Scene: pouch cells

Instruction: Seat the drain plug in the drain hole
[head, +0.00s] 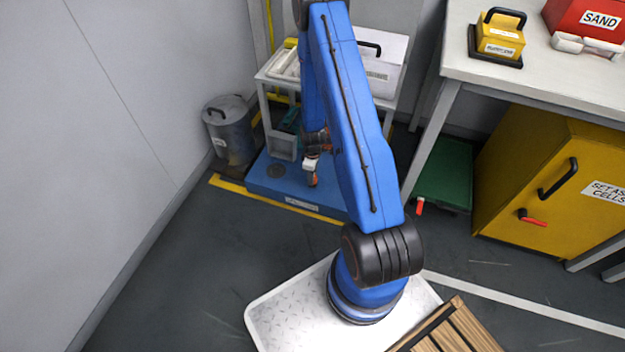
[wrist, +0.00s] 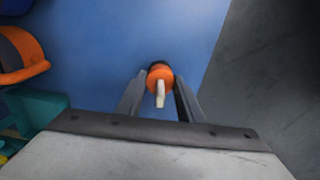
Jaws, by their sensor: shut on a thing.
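The drain plug (wrist: 159,73) is orange with a pale tab. In the wrist view it sits between the two dark fingers of my gripper (wrist: 160,84), which is shut on it. In the head view the orange plug (head: 313,181) shows small below my gripper (head: 311,168), over the blue platform (head: 262,190). I cannot tell its exact height above the platform. I do not see the hole in the wrist view.
A grey lidded bin (head: 230,135) stands left of the platform. A white shelf cart (head: 283,148) stands behind it. A bench (head: 455,50), a green box (head: 445,175) and a yellow cabinet (head: 550,185) are at the right. The floor in front is clear.

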